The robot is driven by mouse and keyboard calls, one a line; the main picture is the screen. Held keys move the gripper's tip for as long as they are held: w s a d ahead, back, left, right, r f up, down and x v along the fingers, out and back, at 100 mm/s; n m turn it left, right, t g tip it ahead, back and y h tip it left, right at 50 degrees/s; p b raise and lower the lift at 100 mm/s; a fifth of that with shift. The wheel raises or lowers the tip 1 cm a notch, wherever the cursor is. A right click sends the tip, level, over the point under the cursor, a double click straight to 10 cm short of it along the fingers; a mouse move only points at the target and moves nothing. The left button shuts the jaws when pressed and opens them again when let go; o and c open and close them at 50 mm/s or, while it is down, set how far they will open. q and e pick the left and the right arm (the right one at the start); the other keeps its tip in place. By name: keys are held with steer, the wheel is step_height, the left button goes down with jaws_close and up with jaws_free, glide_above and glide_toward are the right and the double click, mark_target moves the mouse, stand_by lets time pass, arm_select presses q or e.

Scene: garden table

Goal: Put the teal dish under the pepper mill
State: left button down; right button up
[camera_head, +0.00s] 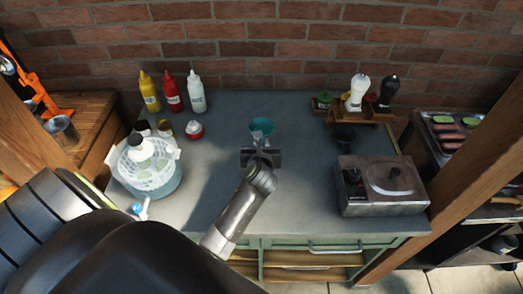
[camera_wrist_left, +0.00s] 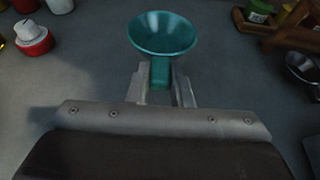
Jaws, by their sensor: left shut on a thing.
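The teal dish (camera_head: 262,125) is near the middle of the grey table; it also shows in the left wrist view (camera_wrist_left: 162,32) as a wide bowl with a narrow teal part below it. My left gripper (camera_head: 261,153) is shut on that narrow part, its fingers at either side in the left wrist view (camera_wrist_left: 160,76). I cannot tell whether the dish touches the table. A black mill-shaped thing (camera_head: 389,88), which looks like the pepper mill, stands at the wooden rack at the back right, beside a white one (camera_head: 357,91). My right gripper is not in view.
A dark small dish (camera_head: 345,134) lies in front of the wooden rack (camera_head: 358,116). A metal box (camera_head: 382,187) stands front right. Yellow, red and white bottles (camera_head: 172,92), a red-and-white jar (camera_head: 194,130) and a white basket (camera_head: 150,168) are at left.

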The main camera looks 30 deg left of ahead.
arm_select(q)
steer(key=shift+f+b, duration=0.35)
steer(key=shift+f, duration=2.8)
steer(key=shift+f, duration=0.1)
steer(key=c, duration=1.3)
jaws_free()
